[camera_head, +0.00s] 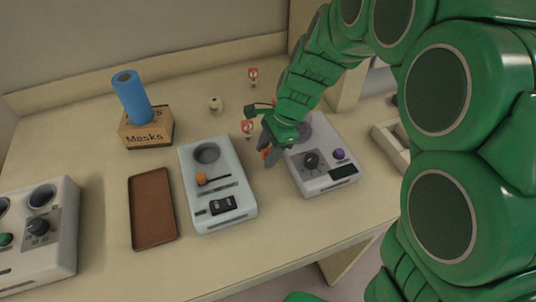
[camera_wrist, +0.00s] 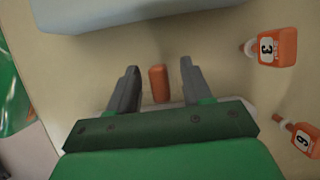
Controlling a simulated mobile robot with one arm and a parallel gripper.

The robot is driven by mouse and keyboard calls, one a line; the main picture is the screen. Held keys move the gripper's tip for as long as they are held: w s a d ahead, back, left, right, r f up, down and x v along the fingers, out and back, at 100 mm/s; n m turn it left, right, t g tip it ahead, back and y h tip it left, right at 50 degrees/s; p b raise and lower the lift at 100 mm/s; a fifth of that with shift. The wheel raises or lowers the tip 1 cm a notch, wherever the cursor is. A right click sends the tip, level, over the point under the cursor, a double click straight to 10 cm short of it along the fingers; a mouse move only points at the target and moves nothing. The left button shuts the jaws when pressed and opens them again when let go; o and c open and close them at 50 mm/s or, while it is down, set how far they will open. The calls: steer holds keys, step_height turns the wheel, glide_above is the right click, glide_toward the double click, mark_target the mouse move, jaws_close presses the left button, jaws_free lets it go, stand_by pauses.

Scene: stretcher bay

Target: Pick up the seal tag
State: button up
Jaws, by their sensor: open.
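An orange block-like piece (camera_wrist: 158,83), apparently a seal tag with no number showing, stands between my open gripper's (camera_wrist: 157,82) two dark fingers in the wrist view, with a gap to each. In the head view my gripper (camera_head: 268,154) is low between the two consoles, and a bit of orange shows beside its fingers. Two orange tags with white number labels lie right of the fingers in the wrist view: one reads 3 (camera_wrist: 278,47), the other 6 or 9 (camera_wrist: 302,139). In the head view they seem to be the near tag (camera_head: 247,127) and far tag (camera_head: 253,75).
A pale blue console (camera_head: 233,190) stands left of my gripper and a white console (camera_head: 322,180) right of it, leaving a narrow gap. A brown tray (camera_head: 152,207), a Masks box (camera_head: 146,139) with a blue roll (camera_head: 132,97), and another console (camera_head: 60,255) are further left.

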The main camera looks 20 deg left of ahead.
steer(key=shift+x, duration=0.75)
jaws_close()
steer(key=shift+r, duration=0.15)
steer(key=shift+r, duration=0.25)
step_height(320, 180, up, 2)
steer(key=shift+r, duration=0.15)
steer(key=s+d+r, duration=0.9)
steer(key=s+r, duration=0.1)
steer(key=shift+s+d, duration=0.15)
steer(key=shift+s, duration=0.1)
